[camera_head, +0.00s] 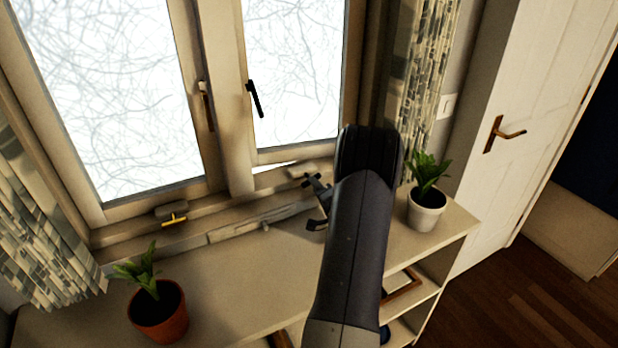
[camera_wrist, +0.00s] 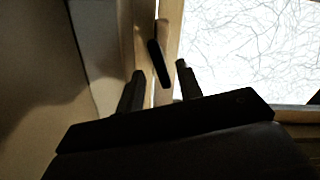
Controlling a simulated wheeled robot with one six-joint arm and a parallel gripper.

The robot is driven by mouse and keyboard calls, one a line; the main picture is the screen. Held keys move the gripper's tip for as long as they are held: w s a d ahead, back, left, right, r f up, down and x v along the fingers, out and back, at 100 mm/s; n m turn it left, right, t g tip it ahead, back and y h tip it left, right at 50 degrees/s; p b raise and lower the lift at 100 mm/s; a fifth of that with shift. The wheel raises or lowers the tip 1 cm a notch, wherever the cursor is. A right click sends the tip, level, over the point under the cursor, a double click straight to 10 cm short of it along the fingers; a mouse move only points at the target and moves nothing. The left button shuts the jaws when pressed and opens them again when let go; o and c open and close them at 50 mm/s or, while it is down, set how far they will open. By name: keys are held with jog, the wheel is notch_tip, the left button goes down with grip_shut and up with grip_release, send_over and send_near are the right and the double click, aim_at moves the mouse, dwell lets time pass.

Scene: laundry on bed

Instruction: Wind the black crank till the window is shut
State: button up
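The black crank (camera_wrist: 158,64) shows in the wrist view as a dark bar on a pale mount, between and just beyond my two fingertips. In the head view I cannot tell the crank from the dark fingers of my gripper (camera_head: 312,204), which is at the sill below the right window (camera_head: 295,75). In the wrist view my gripper (camera_wrist: 159,74) is open, with a clear gap between its fingers. Whether a finger touches the crank is unclear. A bright gap shows under the right window's lower frame, so it looks slightly ajar.
A yellow-handled crank (camera_head: 173,218) sits under the left window. A black window handle (camera_head: 254,98) is on the right window's frame. Potted plants stand on the shelf top, one in a terracotta pot (camera_head: 160,315), one in a white pot (camera_head: 425,212) close to my arm's right. Curtains hang at both sides.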

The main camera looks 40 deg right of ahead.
jog(key=shift+p+x, duration=0.4)
jog(key=shift+x, duration=1.7)
grip_shut()
